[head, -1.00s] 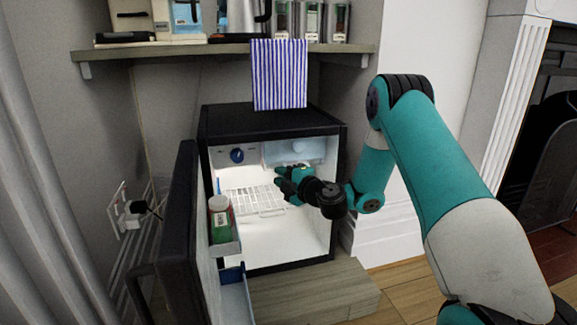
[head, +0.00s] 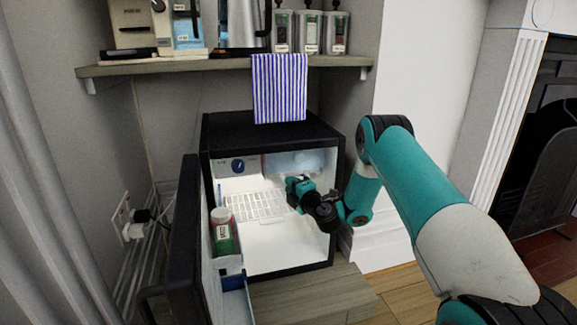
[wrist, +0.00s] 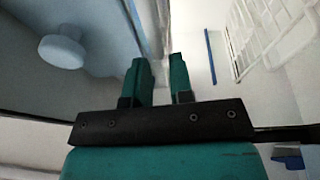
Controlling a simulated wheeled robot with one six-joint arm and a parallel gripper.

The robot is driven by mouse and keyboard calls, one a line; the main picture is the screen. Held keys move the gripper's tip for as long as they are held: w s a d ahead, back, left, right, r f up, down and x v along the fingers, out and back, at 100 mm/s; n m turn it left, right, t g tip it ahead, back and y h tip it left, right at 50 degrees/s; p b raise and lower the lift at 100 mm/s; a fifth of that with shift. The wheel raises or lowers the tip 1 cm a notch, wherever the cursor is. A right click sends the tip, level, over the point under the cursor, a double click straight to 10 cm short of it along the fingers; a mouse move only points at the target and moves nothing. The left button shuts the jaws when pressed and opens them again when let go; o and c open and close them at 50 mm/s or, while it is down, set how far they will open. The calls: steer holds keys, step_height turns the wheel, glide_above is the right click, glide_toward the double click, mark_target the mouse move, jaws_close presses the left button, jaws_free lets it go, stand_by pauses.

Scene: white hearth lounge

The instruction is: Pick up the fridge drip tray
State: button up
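The small black fridge (head: 270,130) stands open, its door swung to the left. A translucent bluish compartment front (head: 308,160) is at the top right inside; the wrist view shows its round knob (wrist: 62,52). A pale edge (wrist: 133,28) runs beside this panel and passes behind one finger; I cannot tell whether it is the drip tray. My gripper (head: 291,184) is inside the fridge, just below the compartment front. In the wrist view my gripper (wrist: 161,68) has its two green fingers apart, with nothing clearly held between them.
A white wire shelf (head: 255,207) lies left of my gripper. A jar (head: 223,235) stands in the door rack. A blue strip (wrist: 210,57) shows near the far wall. A striped cloth (head: 280,88) hangs from the shelf above. The fridge's lower space is clear.

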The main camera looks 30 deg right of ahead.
steer(key=shift+w+r, duration=0.1)
steer(key=shift+w, duration=1.45)
jaws_close()
steer(key=shift+b, duration=0.4)
